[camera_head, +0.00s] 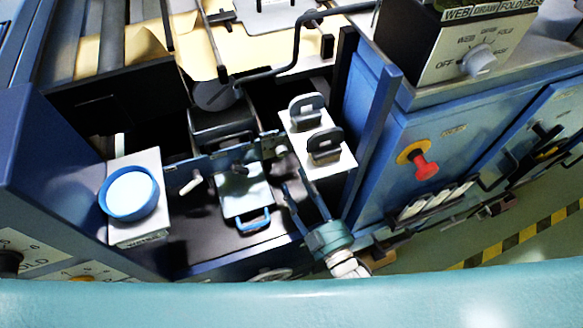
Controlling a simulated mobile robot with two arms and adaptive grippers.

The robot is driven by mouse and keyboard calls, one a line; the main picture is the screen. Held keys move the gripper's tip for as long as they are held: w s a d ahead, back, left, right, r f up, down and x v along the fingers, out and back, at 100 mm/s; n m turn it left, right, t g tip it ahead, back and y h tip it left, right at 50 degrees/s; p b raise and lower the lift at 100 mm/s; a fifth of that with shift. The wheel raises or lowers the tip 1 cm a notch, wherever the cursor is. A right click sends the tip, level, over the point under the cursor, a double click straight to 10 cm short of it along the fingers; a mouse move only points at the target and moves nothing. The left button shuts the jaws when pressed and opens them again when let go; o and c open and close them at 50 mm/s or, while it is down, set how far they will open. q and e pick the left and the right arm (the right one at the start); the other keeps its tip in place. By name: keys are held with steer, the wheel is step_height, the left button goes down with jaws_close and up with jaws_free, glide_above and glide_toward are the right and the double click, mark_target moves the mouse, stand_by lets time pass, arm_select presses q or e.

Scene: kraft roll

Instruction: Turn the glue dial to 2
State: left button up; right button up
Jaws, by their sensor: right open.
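No dial that I can read as the glue dial shows. At the lower left edge, a black knob (9,262) sits on a pale scale plate with a partly readable label. Beside it is a second pale plate (62,278) with an orange part, mostly hidden by the teal band along the bottom. My left gripper is out of view.
A grey selector knob (479,61) is on the upper right box. A red knob on a yellow disc (420,163) is on the blue cabinet. A blue-rimmed round button (130,192) is at left. A bent black rod (297,45) crosses above the machine. Striped floor tape (515,240) lies right.

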steer(key=shift+v, duration=1.55)
